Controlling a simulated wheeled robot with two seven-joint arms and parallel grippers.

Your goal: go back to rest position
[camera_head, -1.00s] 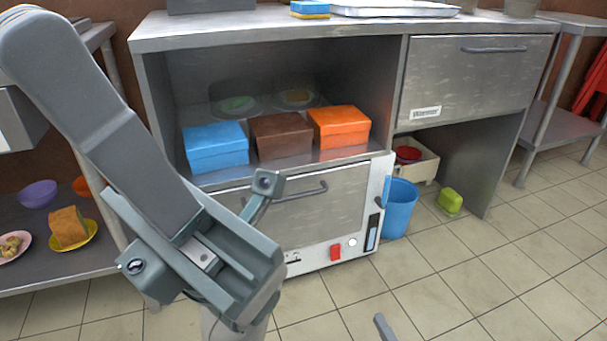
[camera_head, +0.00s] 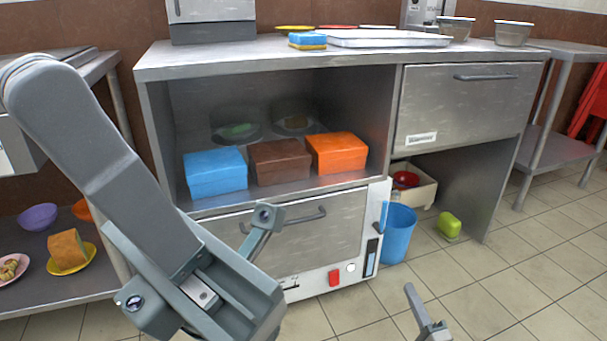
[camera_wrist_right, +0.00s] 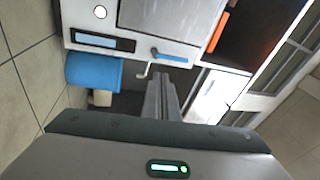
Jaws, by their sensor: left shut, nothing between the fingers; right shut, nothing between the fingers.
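My left gripper (camera_head: 235,300) is in the lower left of the head view, at the end of the grey arm that comes in from the left. It is shut and empty, in front of the lower oven door (camera_head: 330,235). My right gripper (camera_head: 416,304) shows only in part at the bottom edge, above the floor. In the right wrist view its fingers (camera_wrist_right: 160,95) are shut together with nothing between them, pointing toward the cabinet front.
Blue (camera_head: 215,173), brown (camera_head: 280,162) and orange (camera_head: 337,153) boxes stand on the open shelf. A blue bin (camera_head: 398,235) and a green object (camera_head: 449,224) are on the floor. Trays (camera_head: 385,39) and bowls (camera_head: 514,33) are on the counter. The floor at right is clear.

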